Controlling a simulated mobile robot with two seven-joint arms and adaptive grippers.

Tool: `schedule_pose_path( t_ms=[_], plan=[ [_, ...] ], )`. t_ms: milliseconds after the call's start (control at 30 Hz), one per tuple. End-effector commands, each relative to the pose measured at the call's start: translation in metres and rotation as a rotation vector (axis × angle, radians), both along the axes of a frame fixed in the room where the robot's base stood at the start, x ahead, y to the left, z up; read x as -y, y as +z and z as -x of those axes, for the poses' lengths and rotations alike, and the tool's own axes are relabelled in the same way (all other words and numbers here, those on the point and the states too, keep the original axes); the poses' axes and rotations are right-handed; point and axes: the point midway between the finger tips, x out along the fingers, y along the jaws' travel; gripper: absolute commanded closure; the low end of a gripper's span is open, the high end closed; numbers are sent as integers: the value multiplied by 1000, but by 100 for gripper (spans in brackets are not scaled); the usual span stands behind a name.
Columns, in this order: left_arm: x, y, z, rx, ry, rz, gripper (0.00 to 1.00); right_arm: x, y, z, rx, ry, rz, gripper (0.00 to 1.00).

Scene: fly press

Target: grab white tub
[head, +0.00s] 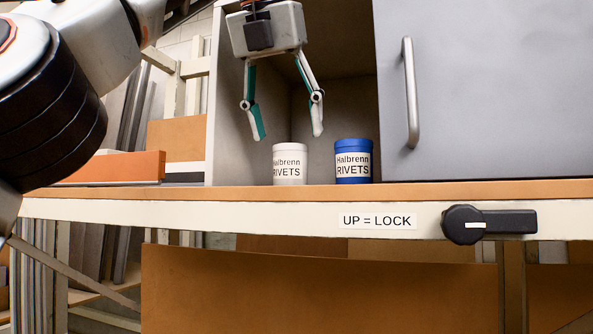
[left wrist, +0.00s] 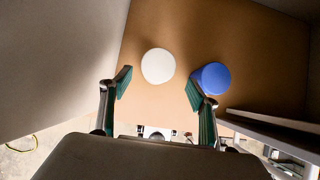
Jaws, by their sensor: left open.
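The white tub (head: 290,164), labelled "Halbrenn RIVETS", stands upright on the cabinet floor in the head view. In the left wrist view its round white lid (left wrist: 158,66) lies ahead of and between the fingers. My left gripper (head: 288,136) is open and empty, pointing down above the white tub, with its fingertips apart from it. The left gripper also shows in the left wrist view (left wrist: 158,82), with its right finger close to or overlapping the blue tub's outline. My right gripper is not in view.
A blue tub (head: 353,161) with the same label stands just right of the white one. A grey sliding door (head: 480,90) with a handle (head: 411,93) covers the right side. The cabinet's left wall (head: 228,140) is near. A black lock knob (head: 464,225) sits on the front edge, marked "UP = LOCK".

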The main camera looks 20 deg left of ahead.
Motion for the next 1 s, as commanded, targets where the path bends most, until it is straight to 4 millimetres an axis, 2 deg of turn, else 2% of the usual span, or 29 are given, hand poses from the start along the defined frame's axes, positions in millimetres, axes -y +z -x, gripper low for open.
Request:
schedule_pose_path(
  t_ms=[267,567,900,1000],
  plan=[
    [-1,-16,-10,-5,-1,-2,39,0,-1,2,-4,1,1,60],
    [-1,-24,-16,0,-1,0,39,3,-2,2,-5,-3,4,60],
    [-4,-58,-38,-2,-2,0,39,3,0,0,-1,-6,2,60],
    [-3,-63,-41,1,-2,0,39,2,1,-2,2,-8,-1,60]
  ],
)
